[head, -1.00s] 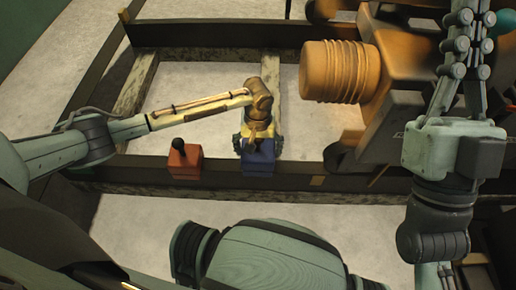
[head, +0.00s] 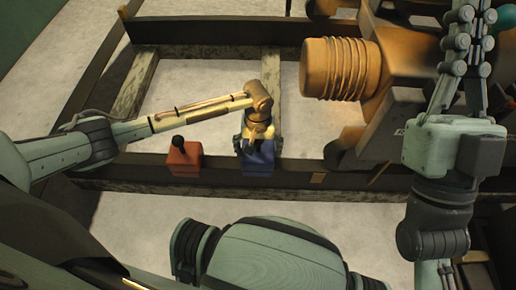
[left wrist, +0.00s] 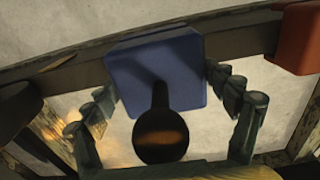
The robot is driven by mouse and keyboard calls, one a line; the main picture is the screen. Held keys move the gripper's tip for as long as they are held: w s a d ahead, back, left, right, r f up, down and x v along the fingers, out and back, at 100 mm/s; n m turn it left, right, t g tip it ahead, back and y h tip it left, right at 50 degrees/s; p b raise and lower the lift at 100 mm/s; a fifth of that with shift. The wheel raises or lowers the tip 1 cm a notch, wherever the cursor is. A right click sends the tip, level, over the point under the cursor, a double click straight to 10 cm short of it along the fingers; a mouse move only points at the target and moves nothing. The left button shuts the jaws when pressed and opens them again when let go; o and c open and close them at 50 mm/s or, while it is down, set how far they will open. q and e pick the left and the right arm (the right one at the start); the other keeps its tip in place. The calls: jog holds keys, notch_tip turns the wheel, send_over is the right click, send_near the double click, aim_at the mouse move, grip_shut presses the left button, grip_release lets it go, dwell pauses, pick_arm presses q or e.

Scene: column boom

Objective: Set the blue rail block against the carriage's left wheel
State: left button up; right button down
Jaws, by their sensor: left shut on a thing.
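The blue rail block (head: 258,154) is at the near rail, to the right of the red block. In the left wrist view the blue block (left wrist: 158,68) shows its black round-topped knob (left wrist: 160,135). My left gripper (head: 257,140) is shut on it from above, with fingers on both sides. The orange carriage (head: 400,50) stands on the rails to the right. Its dark left wheel (head: 336,155) sits on the near rail, with a clear gap between it and the block. My right gripper (head: 470,50) is beside the carriage; its finger opening is unclear.
A red block (head: 184,158) with a black knob stands on the near rail (head: 225,172), left of the blue block; it also shows in the left wrist view (left wrist: 297,38). The carriage's ribbed orange drum (head: 338,70) juts leftward above the rails. The rail between block and wheel is bare.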

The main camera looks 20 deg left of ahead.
pick_arm(q)
jog(key=shift+w+f, duration=0.1)
jog(key=shift+f, duration=0.85)
dwell(0.5)
jog(key=o, duration=1.7)
jog(key=shift+f, duration=0.1)
notch_tip(320, 180, up, 12)
jog(key=shift+r, duration=0.1)
